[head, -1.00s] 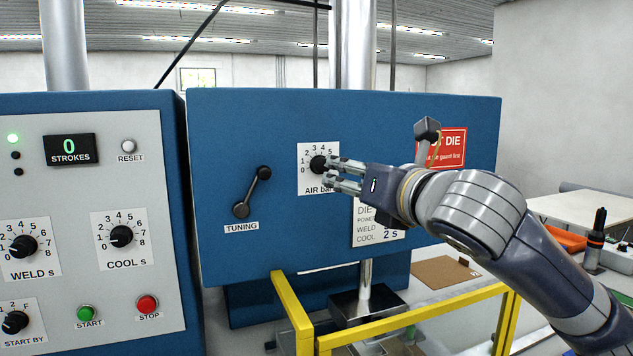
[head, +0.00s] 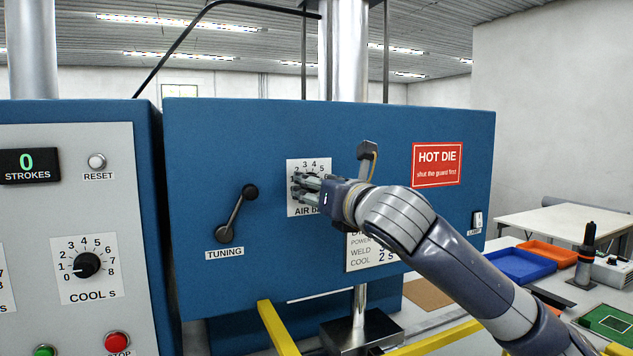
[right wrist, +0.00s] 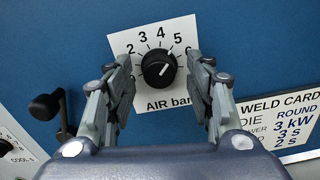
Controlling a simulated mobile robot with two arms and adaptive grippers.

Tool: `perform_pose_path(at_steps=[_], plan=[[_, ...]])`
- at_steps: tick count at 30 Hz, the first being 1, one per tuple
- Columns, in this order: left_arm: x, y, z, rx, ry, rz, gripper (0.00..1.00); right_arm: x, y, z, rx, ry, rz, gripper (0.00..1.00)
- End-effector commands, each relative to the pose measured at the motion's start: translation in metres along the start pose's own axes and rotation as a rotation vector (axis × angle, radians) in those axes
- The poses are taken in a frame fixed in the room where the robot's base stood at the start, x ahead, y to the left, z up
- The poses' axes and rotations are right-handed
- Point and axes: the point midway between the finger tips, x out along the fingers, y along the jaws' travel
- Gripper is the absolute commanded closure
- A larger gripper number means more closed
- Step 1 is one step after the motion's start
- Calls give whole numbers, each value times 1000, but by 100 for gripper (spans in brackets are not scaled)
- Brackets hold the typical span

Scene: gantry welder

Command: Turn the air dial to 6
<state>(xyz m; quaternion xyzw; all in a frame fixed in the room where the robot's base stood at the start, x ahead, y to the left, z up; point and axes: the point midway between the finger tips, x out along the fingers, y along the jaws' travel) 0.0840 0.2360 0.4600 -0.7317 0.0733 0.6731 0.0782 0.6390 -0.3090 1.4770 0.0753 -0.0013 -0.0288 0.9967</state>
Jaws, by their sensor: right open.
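The air dial is a round black knob (right wrist: 158,68) on a white scale plate (head: 294,166) on the blue machine panel. In the right wrist view its white pointer line slants to the upper right, towards the 5 and 6 side; the exact reading is hard to tell. The numbers 2 to 6 show; the lower ones are hidden behind a finger. My right gripper (right wrist: 155,72) is open, with one finger on each side of the knob and visible gaps between. In the head view the right gripper (head: 298,186) covers the knob. My left gripper is not in view.
A tuning lever (head: 236,214) is left of the dial. A weld card (head: 362,258) is below right of it, and a red hot-die sign (head: 437,164) further right. A yellow guard frame (head: 278,328) stands below. A cool dial (head: 86,265) is on the left cabinet.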

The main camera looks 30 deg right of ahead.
Motion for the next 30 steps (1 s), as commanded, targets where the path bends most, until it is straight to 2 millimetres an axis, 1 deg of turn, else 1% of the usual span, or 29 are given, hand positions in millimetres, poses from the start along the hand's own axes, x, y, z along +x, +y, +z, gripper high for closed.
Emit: perform_pose_path(at_steps=[1,4,7,11,14,15,17,23,30], plan=[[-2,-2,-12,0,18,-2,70,4,1,0,0,2,1,51],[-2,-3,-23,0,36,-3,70,7,0,0,-1,1,0,51],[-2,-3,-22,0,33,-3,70,8,0,-1,-1,0,0,51],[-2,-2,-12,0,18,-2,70,7,0,-1,-1,0,0,51],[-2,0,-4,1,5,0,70,7,0,-1,-1,0,0,71],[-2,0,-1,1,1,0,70,7,0,-1,-1,0,0,80],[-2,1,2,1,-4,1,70,7,0,-1,0,0,0,94],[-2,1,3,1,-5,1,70,7,0,0,2,0,0,95],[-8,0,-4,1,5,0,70,7,1,1,66,0,0,95]])
